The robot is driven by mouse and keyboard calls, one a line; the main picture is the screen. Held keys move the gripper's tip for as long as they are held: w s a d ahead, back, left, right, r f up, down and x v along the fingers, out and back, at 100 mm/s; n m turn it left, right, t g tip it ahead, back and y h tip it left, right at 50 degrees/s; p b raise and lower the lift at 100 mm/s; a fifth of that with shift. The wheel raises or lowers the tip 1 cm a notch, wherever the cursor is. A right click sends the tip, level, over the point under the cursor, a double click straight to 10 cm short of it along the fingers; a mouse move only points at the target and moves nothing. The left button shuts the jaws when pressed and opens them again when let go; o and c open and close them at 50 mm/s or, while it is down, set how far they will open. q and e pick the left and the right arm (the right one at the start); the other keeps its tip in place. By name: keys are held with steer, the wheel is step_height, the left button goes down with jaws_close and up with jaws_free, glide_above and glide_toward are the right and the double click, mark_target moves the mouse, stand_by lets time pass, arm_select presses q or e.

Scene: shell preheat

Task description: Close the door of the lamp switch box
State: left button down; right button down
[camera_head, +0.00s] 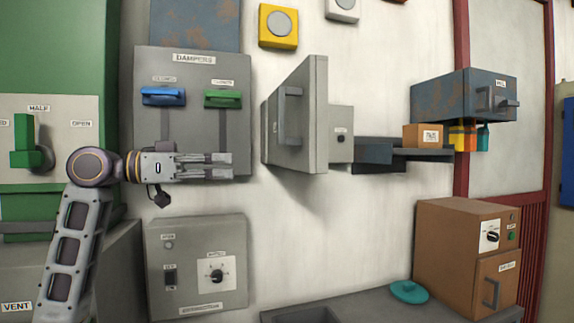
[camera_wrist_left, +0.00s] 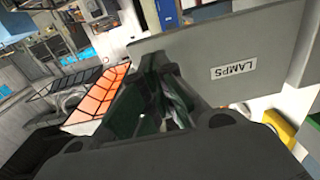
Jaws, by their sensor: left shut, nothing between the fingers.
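The lamp switch box (camera_head: 341,148) is a grey box on the wall in the middle of the head view. Its grey door (camera_head: 307,135) stands open, swung out from the wall, with a bar handle (camera_head: 291,115) on its left-facing side. In the left wrist view a grey panel (camera_wrist_left: 200,52) carries a LAMPS label (camera_wrist_left: 233,68). My left gripper (camera_head: 232,166) is shut and empty, pointing right, left of the door in the head view with a gap between them. In the wrist view its dark fingers (camera_wrist_left: 162,92) show near the panel. My right gripper is not in view.
The dampers panel (camera_head: 150,125) with blue and green handles is behind my left gripper. A grey dial box (camera_head: 195,290) is below it. A shelf (camera_head: 380,152) and a rusty grey box (camera_head: 440,97) are right of the lamp box. A brown box (camera_head: 440,250) stands lower right.

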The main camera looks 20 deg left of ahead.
arm_select(q)
steer(key=shift+s+r, duration=0.25)
steer(key=shift+s, duration=0.05)
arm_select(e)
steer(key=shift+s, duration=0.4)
arm_select(q)
steer(key=shift+d, duration=0.2)
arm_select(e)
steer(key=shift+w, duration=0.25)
